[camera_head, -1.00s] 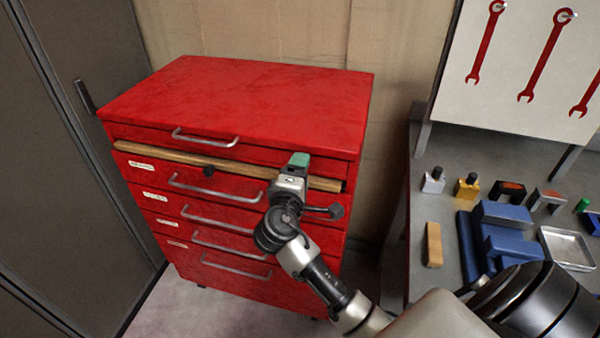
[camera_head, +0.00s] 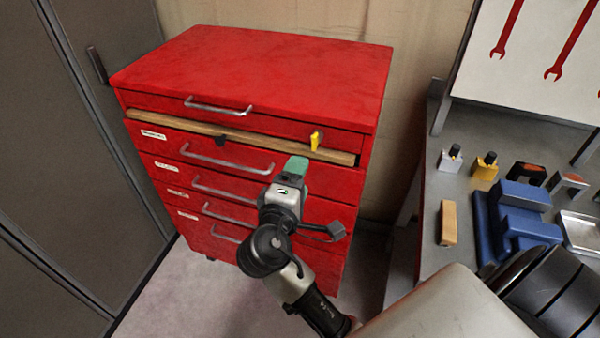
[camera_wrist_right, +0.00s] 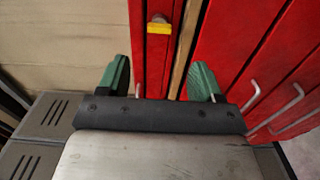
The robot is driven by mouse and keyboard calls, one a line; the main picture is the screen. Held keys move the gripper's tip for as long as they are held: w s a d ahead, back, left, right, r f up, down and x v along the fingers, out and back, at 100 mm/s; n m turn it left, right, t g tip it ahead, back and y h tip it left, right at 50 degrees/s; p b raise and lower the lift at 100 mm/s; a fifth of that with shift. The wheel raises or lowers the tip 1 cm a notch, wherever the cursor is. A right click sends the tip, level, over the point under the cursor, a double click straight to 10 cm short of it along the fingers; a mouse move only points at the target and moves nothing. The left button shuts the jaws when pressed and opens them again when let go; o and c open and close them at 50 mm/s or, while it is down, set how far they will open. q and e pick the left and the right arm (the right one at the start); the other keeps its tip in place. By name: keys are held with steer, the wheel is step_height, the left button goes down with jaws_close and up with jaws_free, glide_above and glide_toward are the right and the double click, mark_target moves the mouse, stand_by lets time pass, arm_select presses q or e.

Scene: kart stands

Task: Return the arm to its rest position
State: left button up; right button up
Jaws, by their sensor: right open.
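My right gripper (camera_head: 297,168) is in front of the right part of the red tool cabinet (camera_head: 250,70), a little below the top drawer. In the right wrist view my right gripper (camera_wrist_right: 160,82) has its two green fingers wide apart with nothing between them. A yellow key-like piece (camera_head: 316,140) sticks out at the right end of the top drawer, above the fingertips and apart from them. The yellow piece (camera_wrist_right: 158,27) also shows ahead of the open fingers in the wrist view. My left gripper is not in view.
A grey locker (camera_head: 70,150) stands at the left. Drawer handles (camera_head: 225,158) stick out from the cabinet front.

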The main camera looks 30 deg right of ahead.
stand_by(0.3)
steer(key=s+a+f+n+g+y, duration=0.2)
steer(key=f+y, duration=0.3)
steer(key=f, duration=1.3)
steer(key=s+a+f+n+g+y, duration=0.15)
steer(key=f+y, duration=0.35)
steer(key=f, duration=1.3)
steer(key=s+f+m+g+y, duration=0.2)
steer(key=s+f+m+g, duration=0.15)
steer(key=s+f, duration=1)
steer(key=s+d+f+m+g+y, duration=0.1)
steer(key=s+f, duration=0.3)
steer(key=s, duration=0.6)
steer(key=s+d+f+m+g, duration=0.2)
steer(key=s+f+m, duration=0.2)
steer(key=s, duration=0.6)
steer(key=shift+s+d+f+m+g+y+p, duration=0.2)
steer(key=shift+m+g+y+p, duration=0.1)
steer(key=shift+y+p, duration=0.1)
steer(key=shift+a, duration=0.1)
